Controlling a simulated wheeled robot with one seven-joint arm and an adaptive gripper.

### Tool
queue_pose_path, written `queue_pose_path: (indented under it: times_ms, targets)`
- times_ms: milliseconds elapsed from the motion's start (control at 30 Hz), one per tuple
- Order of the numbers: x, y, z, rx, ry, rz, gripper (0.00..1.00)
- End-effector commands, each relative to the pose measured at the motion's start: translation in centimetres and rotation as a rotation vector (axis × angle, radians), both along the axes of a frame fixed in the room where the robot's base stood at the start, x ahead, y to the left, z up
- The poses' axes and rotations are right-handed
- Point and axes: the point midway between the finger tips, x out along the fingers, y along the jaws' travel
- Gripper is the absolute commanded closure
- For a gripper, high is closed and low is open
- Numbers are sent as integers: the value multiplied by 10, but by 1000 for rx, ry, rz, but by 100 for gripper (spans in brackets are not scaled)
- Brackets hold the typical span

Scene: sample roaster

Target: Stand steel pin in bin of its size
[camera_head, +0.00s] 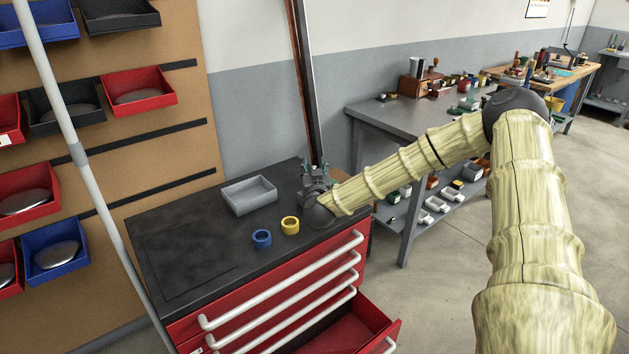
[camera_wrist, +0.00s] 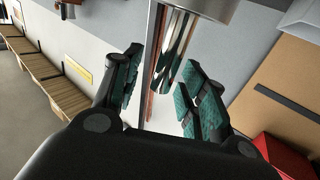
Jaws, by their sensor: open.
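My gripper (camera_head: 314,170) is over the right back part of the black cabinet top (camera_head: 180,245), with its fingertips up. In the wrist view its teal-padded fingers (camera_wrist: 162,88) are spread open. A shiny steel cylinder, which looks like the steel pin (camera_wrist: 174,50), shows between or just beyond them. A wider metal part (camera_wrist: 205,8) is at its upper end. I cannot tell whether a pad touches it. In the head view I cannot make out the pin. A blue ring-shaped cup (camera_head: 262,239) and a yellow one (camera_head: 290,225) stand on the cabinet top, left of my gripper.
An empty-looking grey tray (camera_head: 249,195) lies behind the cups. The red cabinet's lower drawer (camera_head: 350,335) is pulled out. A pale pole (camera_head: 75,150) rises at the cabinet's left. A panel with several coloured bins (camera_head: 140,95) stands left. The cabinet top's front left is clear.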

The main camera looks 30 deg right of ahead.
Motion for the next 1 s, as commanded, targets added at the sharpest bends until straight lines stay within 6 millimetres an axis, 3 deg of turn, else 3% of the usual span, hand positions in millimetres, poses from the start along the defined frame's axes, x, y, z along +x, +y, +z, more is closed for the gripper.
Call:
queue_pose_path:
  times_ms: [200,433,800,1000]
  targets:
    - [0,0,0,0,0,0,59]
    - [0,0,0,0,0,0,100]
    - [0,0,1,0,-1,0,100]
    - [0,0,12,-1,-2,1,100]
